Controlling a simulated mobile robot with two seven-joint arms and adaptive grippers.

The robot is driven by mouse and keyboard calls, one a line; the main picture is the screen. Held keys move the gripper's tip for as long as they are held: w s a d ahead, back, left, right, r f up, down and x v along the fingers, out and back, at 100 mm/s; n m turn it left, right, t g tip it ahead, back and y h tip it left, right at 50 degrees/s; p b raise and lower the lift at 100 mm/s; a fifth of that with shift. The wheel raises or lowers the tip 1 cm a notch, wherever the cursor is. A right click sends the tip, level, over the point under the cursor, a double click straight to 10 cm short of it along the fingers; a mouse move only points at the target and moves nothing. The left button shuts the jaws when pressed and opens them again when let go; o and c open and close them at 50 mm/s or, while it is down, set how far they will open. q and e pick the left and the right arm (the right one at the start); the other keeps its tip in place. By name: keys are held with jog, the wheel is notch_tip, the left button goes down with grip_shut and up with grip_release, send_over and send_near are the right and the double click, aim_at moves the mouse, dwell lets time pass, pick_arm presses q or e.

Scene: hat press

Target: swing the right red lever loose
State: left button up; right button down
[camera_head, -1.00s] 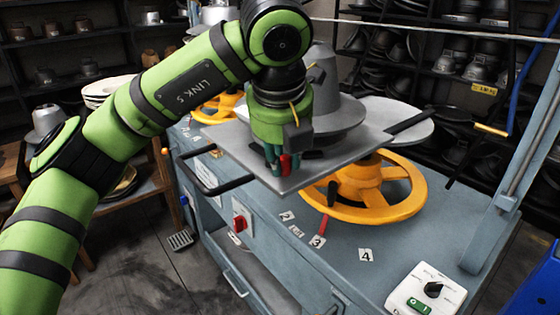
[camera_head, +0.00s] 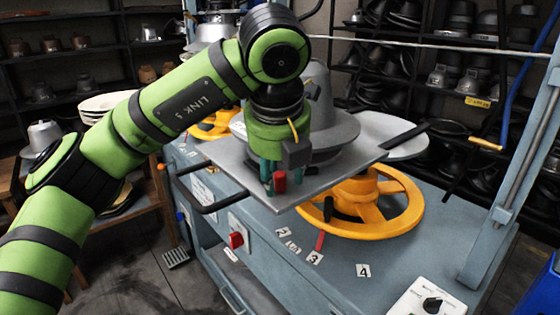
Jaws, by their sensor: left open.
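A red lever (camera_head: 280,182) stands upright near the front corner of the grey metal plate (camera_head: 345,178). My left gripper (camera_head: 276,176) points down over this corner, its teal fingers close around or beside the lever. The gripper is open; whether a finger touches the lever I cannot tell. The lever's base and pivot are hidden behind the fingers. A grey metal hat form (camera_head: 338,133) sits on the plate behind my gripper. My right gripper is not in view.
A yellow handwheel (camera_head: 400,212) lies below the plate on the blue-grey bench. A black handle (camera_head: 205,207) juts out at the plate's left. A red pointer (camera_head: 320,240) lies by number tags. A red switch (camera_head: 236,240) is on the bench front.

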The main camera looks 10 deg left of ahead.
pick_arm(q)
jog(key=v, duration=1.2)
jog(key=shift+w, duration=0.15)
